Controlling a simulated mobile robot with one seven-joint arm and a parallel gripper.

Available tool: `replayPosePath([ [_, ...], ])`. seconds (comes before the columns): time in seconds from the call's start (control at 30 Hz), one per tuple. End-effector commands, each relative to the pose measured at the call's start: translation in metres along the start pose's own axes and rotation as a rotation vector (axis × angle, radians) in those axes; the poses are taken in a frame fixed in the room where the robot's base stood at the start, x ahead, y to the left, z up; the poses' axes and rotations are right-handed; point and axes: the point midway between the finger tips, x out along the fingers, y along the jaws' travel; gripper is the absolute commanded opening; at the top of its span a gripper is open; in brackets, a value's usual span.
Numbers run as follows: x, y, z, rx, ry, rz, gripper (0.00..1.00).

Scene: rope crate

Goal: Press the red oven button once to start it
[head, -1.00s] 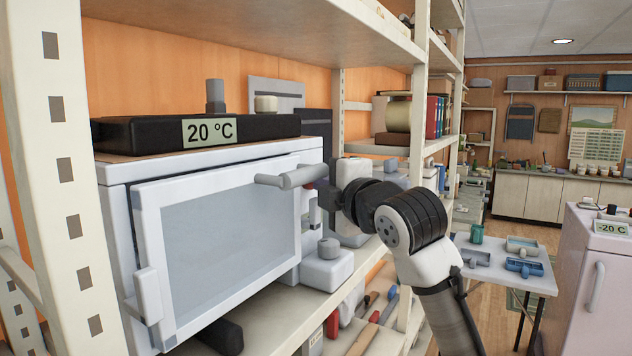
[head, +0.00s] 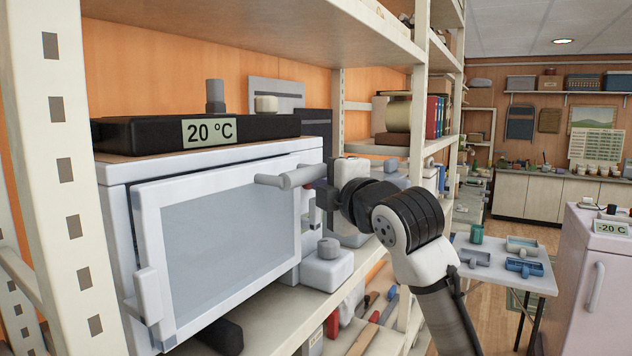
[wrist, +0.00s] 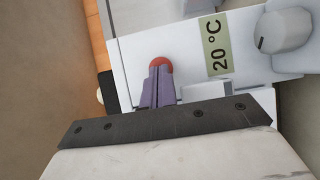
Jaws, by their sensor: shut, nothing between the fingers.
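The red oven button (wrist: 161,63) is a small round red cap on a pale panel in the wrist view. My gripper (wrist: 158,72) is shut and empty, its purple-grey fingers together. The fingertips overlap the button's lower edge in the wrist view; whether they touch it or press it in, I cannot tell. The white oven (head: 215,165) with a large glazed door stands on the shelf in the head view. My gripper is at the oven's right side there, and the button is not clearly visible behind it.
A grey knob (wrist: 286,28) and a "20 °C" display (wrist: 216,45) are beside the button. The oven door handle (head: 288,178) juts out close to my gripper. A shelf post (head: 418,150) stands behind my arm.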

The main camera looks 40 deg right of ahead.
Motion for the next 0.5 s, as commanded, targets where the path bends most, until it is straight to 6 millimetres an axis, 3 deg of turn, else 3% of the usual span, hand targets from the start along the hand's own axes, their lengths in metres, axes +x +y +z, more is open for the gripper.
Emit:
replayPosePath([
  [0.27, 0.008, 0.0, -0.006, -0.001, 0.003, 0.0, 0.0],
  [0.5, -0.004, -0.001, 0.002, 0.0, 0.003, 0.0, 0.0],
])
